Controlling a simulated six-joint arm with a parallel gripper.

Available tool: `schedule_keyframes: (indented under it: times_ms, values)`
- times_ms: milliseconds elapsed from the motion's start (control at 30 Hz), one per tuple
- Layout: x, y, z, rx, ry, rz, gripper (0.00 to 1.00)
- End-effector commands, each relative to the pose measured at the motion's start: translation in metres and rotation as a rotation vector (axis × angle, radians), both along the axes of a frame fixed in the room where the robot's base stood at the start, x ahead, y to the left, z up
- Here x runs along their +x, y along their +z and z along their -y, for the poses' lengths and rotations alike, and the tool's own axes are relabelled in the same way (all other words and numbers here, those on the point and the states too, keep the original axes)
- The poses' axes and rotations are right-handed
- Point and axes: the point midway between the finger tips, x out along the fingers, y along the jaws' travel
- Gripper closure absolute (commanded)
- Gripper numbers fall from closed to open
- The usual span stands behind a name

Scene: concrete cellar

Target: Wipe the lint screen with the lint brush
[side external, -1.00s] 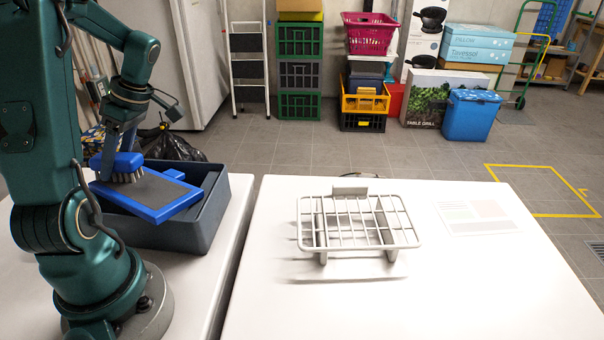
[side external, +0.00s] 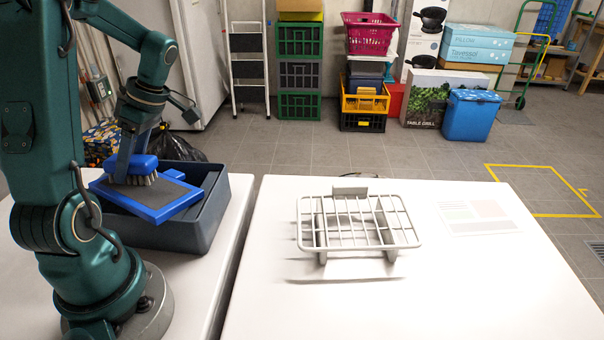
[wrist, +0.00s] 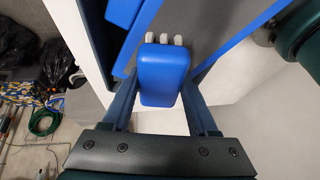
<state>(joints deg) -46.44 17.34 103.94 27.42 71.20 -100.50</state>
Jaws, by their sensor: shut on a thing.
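The lint screen (side external: 165,192), a dark panel in a blue frame, lies tilted on the dark grey bin (side external: 195,235) at the left in the side view. The blue lint brush (side external: 143,164) has pale bristles pointing down at the screen. The bristles look to be at the screen's surface, but I cannot tell how firmly they touch. My gripper (side external: 132,158) is shut on the brush above the screen's upper left part. In the wrist view the brush (wrist: 162,75) sits between the fingers of my gripper (wrist: 160,95), and part of the screen's blue frame (wrist: 235,38) shows behind it.
A grey wire rack (side external: 360,222) stands on the white table (side external: 430,290) at the right, with a printed sheet (side external: 478,216) beside it. A black bag (side external: 178,147) is behind the bin. A gap separates the two white tables.

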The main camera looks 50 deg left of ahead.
Motion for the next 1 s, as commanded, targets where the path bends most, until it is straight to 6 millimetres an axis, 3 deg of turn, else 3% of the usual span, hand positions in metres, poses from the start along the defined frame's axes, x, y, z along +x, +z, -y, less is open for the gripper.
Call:
schedule_keyframes:
  times_ms: [1000]
  values:
    - [0.023,0.001,0.061,0.0,-0.002,0.0,1.0]
